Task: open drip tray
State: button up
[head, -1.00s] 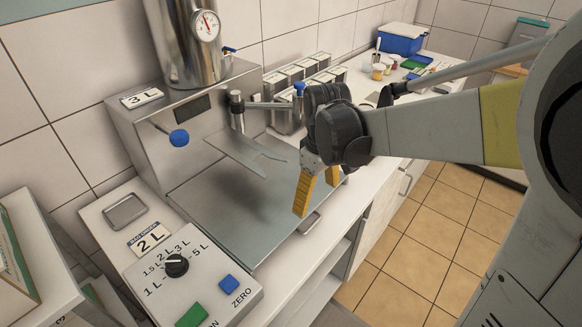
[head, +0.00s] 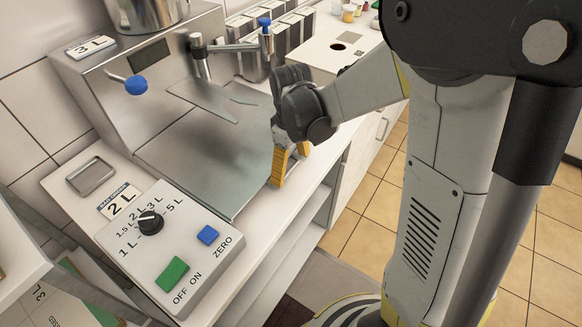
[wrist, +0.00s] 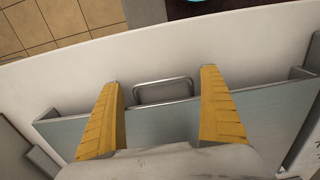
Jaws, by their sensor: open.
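The drip tray (head: 195,155) is the flat steel tray at the foot of the steel dispenser, by the counter's front edge. Its handle is hidden behind my gripper (head: 288,168) in the head view. In the wrist view the tray's front (wrist: 160,125) crosses the picture, with the grey loop handle (wrist: 163,91) at its middle. My gripper (wrist: 161,78) is open, its yellow fingers one on each side of the handle with a gap on both sides. I cannot tell whether the tips touch the counter.
A control box (head: 170,240) with a black dial and green and blue buttons stands in front at left. A steel arm with a blue knob (head: 264,23) stands behind the tray. Open shelves lie below the counter.

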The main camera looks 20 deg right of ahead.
jog(key=shift+c, duration=0.2)
jog(key=c, duration=1.3)
jog(key=shift+s, duration=0.15)
jog(key=shift+c, duration=0.2)
jog(key=s+d, duration=0.3)
jog(key=s, duration=0.1)
jog(key=s+d, duration=0.3)
jog(key=s, duration=0.1)
jog(key=s+d+p, duration=0.1)
jog(key=s+d, duration=0.2)
jog(key=s, duration=0.2)
jog(key=shift+d, duration=0.2)
jog(key=o, duration=1.4)
jog(key=shift+w, duration=0.15)
